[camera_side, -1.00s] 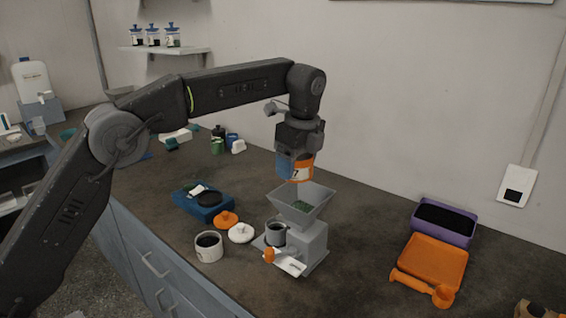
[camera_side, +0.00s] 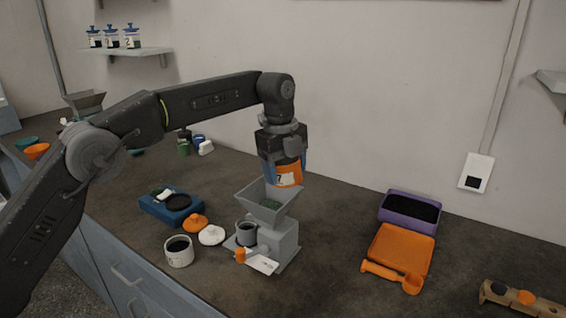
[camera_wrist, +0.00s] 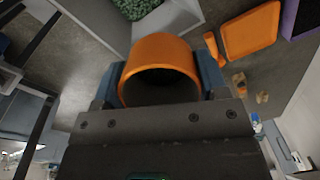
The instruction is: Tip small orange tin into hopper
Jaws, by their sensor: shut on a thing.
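My gripper (camera_side: 284,168) is shut on the small orange tin (camera_side: 289,178), which has a white label with a dark mark. The tin is above the back right part of the grey hopper (camera_side: 285,203) and looks slightly tilted in the side view. The hopper holds green granules (camera_side: 270,204). In the wrist view the orange tin (camera_wrist: 160,50) sits between my blue fingers, with a dark hollow showing; its contents cannot be made out. The hopper (camera_wrist: 172,18) shows at the top of that view, with green granules inside.
A grey cup (camera_side: 246,236) stands at the hopper's base, near a white cup (camera_side: 179,254) with dark contents. Orange (camera_side: 195,224) and white lids (camera_side: 211,236) lie beside a blue scale (camera_side: 158,208). Purple (camera_side: 393,217) and orange trays (camera_side: 402,252) lie to the right.

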